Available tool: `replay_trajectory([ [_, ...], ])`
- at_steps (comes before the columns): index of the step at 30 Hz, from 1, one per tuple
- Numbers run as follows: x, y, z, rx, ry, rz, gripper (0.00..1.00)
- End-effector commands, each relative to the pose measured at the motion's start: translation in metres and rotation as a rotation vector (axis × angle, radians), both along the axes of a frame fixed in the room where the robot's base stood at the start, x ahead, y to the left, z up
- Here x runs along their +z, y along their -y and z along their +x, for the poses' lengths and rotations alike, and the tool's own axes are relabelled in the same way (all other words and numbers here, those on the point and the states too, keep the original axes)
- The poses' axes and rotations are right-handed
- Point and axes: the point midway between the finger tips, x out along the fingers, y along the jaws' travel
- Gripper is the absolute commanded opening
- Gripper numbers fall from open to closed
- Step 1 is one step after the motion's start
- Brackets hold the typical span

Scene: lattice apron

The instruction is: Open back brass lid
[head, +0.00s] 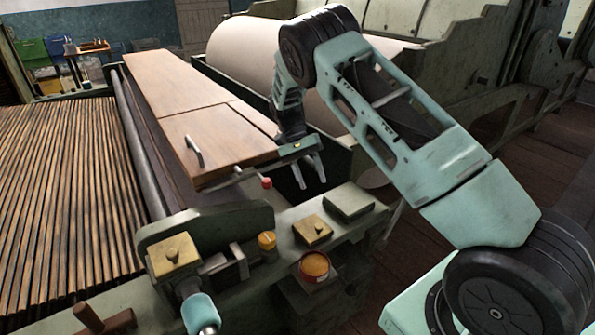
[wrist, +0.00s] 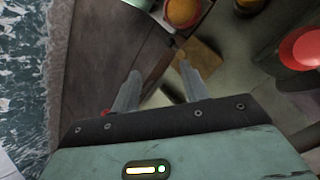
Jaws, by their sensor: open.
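A square brass lid (head: 313,230) with a small knob lies flat and closed on the green machine ledge in the head view. A second brass lid (head: 175,255) with a knob sits nearer and to the left, on the machine's end block. My gripper (head: 310,184) is open and empty, pointing down above and beyond the farther lid, apart from it. In the wrist view, my gripper's two fingers (wrist: 160,85) are spread with nothing between them. A tan square piece (wrist: 200,58), which looks like a brass lid, shows just past the right finger.
A dark green box (head: 348,203) stands right of the farther lid. A round red-rimmed pot (head: 314,266) and a yellow knob (head: 267,241) are close by. A hinged wooden board (head: 215,145) with a handle and a red-knobbed lever (head: 266,182) lies left of my gripper.

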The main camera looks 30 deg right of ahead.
Motion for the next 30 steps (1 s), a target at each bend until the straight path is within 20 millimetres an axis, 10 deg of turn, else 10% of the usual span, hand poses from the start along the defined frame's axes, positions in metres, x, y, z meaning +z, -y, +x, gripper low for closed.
replay_trajectory([
  [11, 0.012, -0.021, -0.004, 0.044, 0.034, 0.046, 0.45],
  [20, 0.069, -0.132, -0.05, 0.328, 0.201, 0.265, 0.45],
  [30, 0.123, -0.235, -0.161, 0.768, 0.384, 0.453, 0.45],
])
